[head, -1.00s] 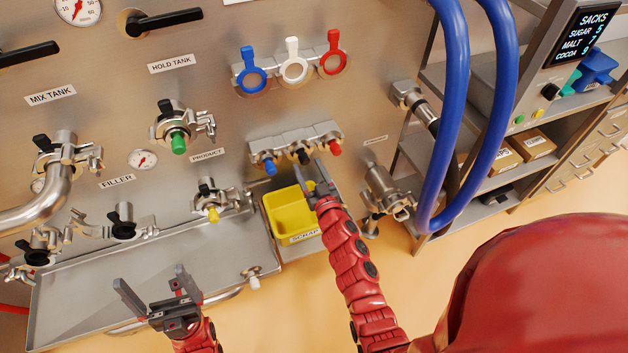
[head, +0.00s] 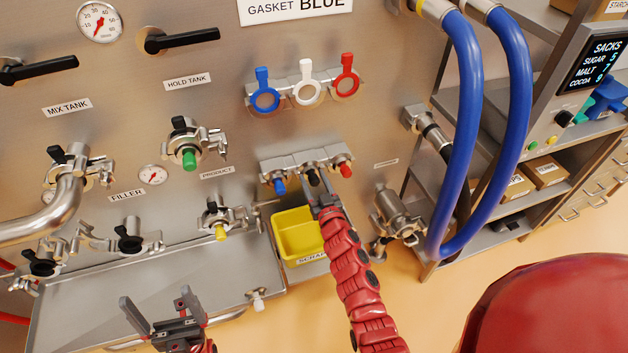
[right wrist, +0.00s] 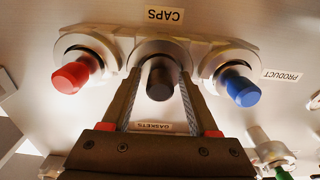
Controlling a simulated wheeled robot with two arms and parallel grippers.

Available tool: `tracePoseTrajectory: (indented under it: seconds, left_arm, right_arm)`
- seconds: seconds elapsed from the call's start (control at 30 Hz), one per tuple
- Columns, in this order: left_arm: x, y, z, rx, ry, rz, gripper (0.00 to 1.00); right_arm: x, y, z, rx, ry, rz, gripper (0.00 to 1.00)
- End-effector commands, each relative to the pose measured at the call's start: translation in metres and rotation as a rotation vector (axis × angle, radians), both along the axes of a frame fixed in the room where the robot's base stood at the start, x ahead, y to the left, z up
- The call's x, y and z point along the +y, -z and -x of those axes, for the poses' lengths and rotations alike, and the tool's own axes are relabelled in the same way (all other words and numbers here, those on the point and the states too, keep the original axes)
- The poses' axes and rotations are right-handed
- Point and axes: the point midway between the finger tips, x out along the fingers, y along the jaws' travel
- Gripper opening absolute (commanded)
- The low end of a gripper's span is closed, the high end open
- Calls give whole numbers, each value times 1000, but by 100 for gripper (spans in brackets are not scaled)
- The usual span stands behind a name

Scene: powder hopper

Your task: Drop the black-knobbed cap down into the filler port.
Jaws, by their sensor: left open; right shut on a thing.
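The black-knobbed cap (head: 312,177) sits in the middle of the caps rack, between a blue-knobbed and a red-knobbed cap. My right gripper (head: 317,188) is at the rack, shut on this cap. The right wrist view shows the black knob (right wrist: 160,78) between the two fingers, with the cap at its rack place. Under the FILLER label (head: 127,195) is a clamped fitting (head: 128,240) with a black wing knob, which looks like the filler port; its opening is not clearly visible. My left gripper (head: 158,302) is open and empty above the steel tray.
The blue-knobbed cap (right wrist: 237,88) and red-knobbed cap (right wrist: 75,75) flank my right fingers closely. A yellow scrap bin (head: 297,236) stands below the rack. Blue hoses (head: 468,130) hang to the right. The steel tray (head: 75,310) below the fittings looks clear.

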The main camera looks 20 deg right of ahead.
Motion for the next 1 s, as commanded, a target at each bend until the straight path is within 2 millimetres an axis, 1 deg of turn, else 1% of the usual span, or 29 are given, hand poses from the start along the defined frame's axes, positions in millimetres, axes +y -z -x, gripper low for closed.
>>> tracePoseTrajectory:
  seconds: [0.03, 0.07, 0.1, 0.33, 0.43, 1.0]
  left_arm:
    - [0, 0, 0, 0, 0, 0, 98]
    - [0, 0, 0, 0, 0, 0, 98]
    - [0, 0, 0, 0, 0, 0, 98]
    - [0, -1, 0, 0, 0, 0, 98]
    - [0, -4, 0, 0, 0, 0, 98]
    - [0, -46, 0, 0, 0, 0, 98]
  right_arm:
    - [0, 0, 0, 0, 0, 0, 6]
    - [0, 0, 0, 0, 0, 0, 1]
    - [0, 0, 0, 0, 0, 0, 0]
    - [0, 0, 0, 0, 0, 0, 0]
    - [0, -4, 0, 0, 0, 0, 0]
    - [0, -49, 0, -2, 0, 0, 0]
